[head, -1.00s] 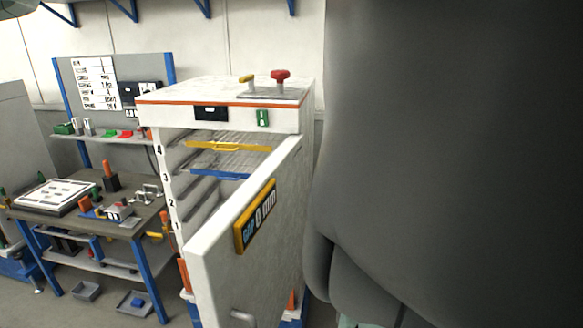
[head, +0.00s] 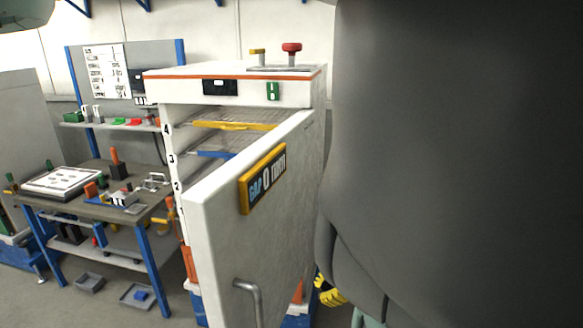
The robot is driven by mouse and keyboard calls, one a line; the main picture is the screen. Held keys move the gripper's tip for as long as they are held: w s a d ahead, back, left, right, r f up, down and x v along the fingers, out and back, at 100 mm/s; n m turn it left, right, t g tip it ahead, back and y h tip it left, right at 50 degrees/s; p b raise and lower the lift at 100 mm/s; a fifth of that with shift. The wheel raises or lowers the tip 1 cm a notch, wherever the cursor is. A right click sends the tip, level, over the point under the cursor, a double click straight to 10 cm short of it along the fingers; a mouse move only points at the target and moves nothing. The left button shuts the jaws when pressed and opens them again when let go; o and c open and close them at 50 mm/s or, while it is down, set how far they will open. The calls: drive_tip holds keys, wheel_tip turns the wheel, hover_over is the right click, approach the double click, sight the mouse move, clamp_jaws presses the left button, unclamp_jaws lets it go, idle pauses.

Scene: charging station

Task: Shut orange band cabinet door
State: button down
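The white cabinet (head: 178,88) with an orange band along its top front edge stands in the middle of the head view. Its door (head: 215,225) is swung open toward me, and numbered shelf levels show inside. The door carries a yellow-framed sign (head: 262,179) and a grey bar handle (head: 250,296) near its lower edge. My large dark arm fills the right side and hides what lies behind it. Yellow parts, possibly of my gripper (head: 328,291), peek out beside the arm at the lower middle, right of the door. Its fingers cannot be made out clearly.
A workbench (head: 75,206) with tools and a white board stands left of the cabinet. Small grey bins (head: 136,296) lie on the floor under it. A red knob (head: 291,49) stands on the cabinet top. Some floor is clear at the lower left.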

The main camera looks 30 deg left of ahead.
drive_tip(key=s+a+f+p, duration=0.1)
drive_tip(key=s+a+f, duration=0.6)
drive_tip(key=a, duration=0.1)
drive_tip(key=shift+s+a+p, duration=0.2)
drive_tip(key=shift+p, duration=0.1)
idle(0.5)
